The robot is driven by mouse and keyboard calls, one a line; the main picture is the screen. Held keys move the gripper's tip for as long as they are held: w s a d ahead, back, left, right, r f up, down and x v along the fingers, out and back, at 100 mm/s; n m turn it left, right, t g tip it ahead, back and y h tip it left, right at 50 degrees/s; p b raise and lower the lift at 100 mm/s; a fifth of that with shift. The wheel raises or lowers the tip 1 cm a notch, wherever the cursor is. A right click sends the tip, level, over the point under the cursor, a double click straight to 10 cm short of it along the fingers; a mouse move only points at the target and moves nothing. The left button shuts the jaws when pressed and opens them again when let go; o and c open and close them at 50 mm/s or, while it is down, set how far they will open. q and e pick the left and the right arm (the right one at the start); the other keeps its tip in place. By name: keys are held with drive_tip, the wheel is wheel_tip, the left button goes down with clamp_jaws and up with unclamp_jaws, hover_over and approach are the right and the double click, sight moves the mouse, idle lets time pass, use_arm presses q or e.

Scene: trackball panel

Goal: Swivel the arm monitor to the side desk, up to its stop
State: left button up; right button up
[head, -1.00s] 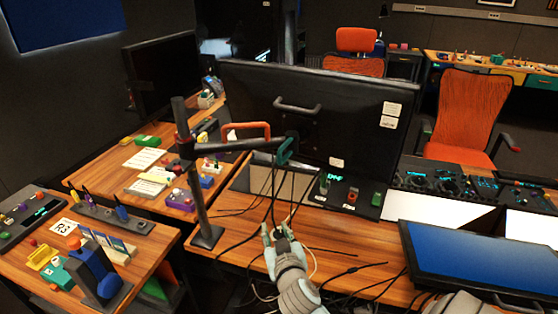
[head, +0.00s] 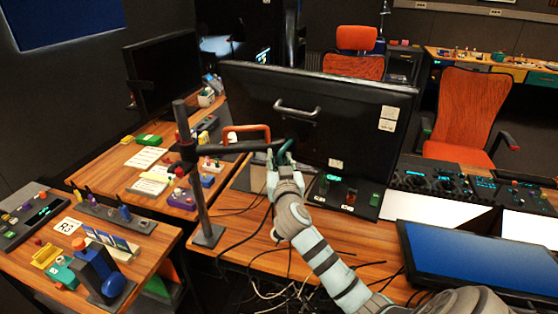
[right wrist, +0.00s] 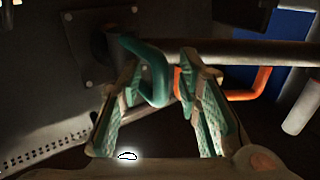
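The arm monitor (head: 350,110) is a large dark screen seen from behind, with a grey bar handle on its back. A dark jointed arm (head: 235,147) links it to an upright post (head: 195,190) on the desk. A green loop handle (right wrist: 155,80) sits at the arm's monitor end. My right gripper (head: 281,160) is at this handle; the right wrist view shows its two fingers (right wrist: 162,85) apart, with the loop between them. A gap shows beside the right finger. My left gripper is not in view. Which left desk is the side desk is unclear.
An orange handle (head: 247,131) rises behind the arm. A left desk (head: 110,182) carries small coloured items and another monitor (head: 163,73); a nearer left desk (head: 145,238) has a label R3. A blue screen (head: 485,255) lies at right. Loose cables hang below my right arm.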

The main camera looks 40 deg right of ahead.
clamp_jaws()
idle(0.3)
